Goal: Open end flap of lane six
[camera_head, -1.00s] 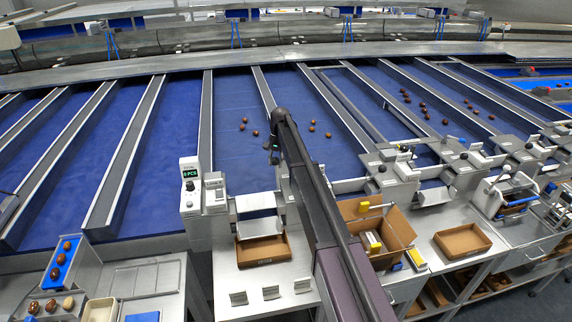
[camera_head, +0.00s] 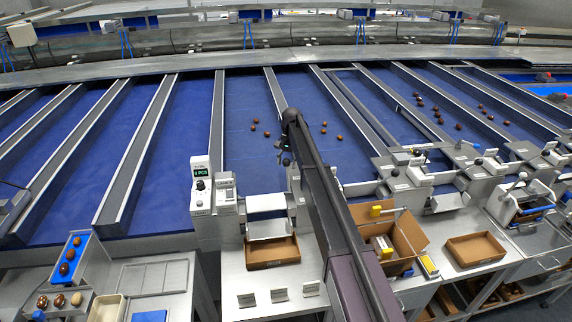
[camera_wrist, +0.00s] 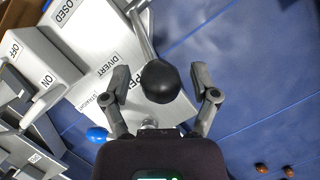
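A lever with a round black knob (camera_wrist: 160,81) shows in the wrist view. Its metal rod (camera_wrist: 143,38) runs up from the knob, over a white plate (camera_wrist: 88,52) lettered "CLOSED", "DIVERT" and a partly hidden word ending in "PEN". My gripper (camera_wrist: 166,92) is open, with one finger on each side of the knob; I cannot tell whether either touches it. In the head view my gripper (camera_head: 284,153) hangs at the near end of a blue lane, beside a white end unit (camera_head: 265,203). A pale metal flap or chute (camera_head: 269,229) slopes below that unit. The lane number is not readable.
A cardboard tray (camera_head: 272,264) stands below the chute. A counter box reading "6 PCS" (camera_head: 200,172) stands left of it. An open carton (camera_head: 408,234) is right of my arm.

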